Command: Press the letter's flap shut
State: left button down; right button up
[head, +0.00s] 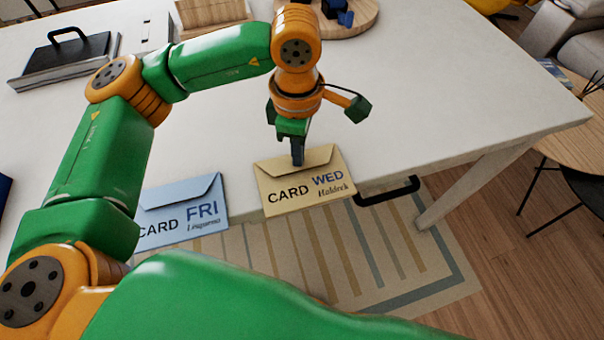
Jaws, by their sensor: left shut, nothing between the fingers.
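A cream envelope (290,197) marked "CARD WED" lies near the front edge of the white table, with its flap at the far side. My left gripper (298,162) is shut and points down at the envelope's flap area. Its fingertips are at or just above the flap; I cannot tell if they touch. A blue envelope (178,222) marked "CARD FRI" lies to the left, partly hidden by my left arm. Its flap edge shows along the top. My right gripper is not in view.
The white table (430,110) is clear to the right of the envelopes. A black-handled object (68,52) stands at the back left. A round wooden board (352,22) with dark blue blocks is at the back. A black handle (390,191) juts from the front edge.

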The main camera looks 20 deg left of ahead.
pick_arm(q)
jog(key=shift+s+f+b, duration=0.15)
jog(key=shift+b, duration=0.15)
dwell(1.4)
notch_tip(320, 180, up, 8)
jog(key=p, duration=0.5)
jog(key=shift+p, duration=0.3)
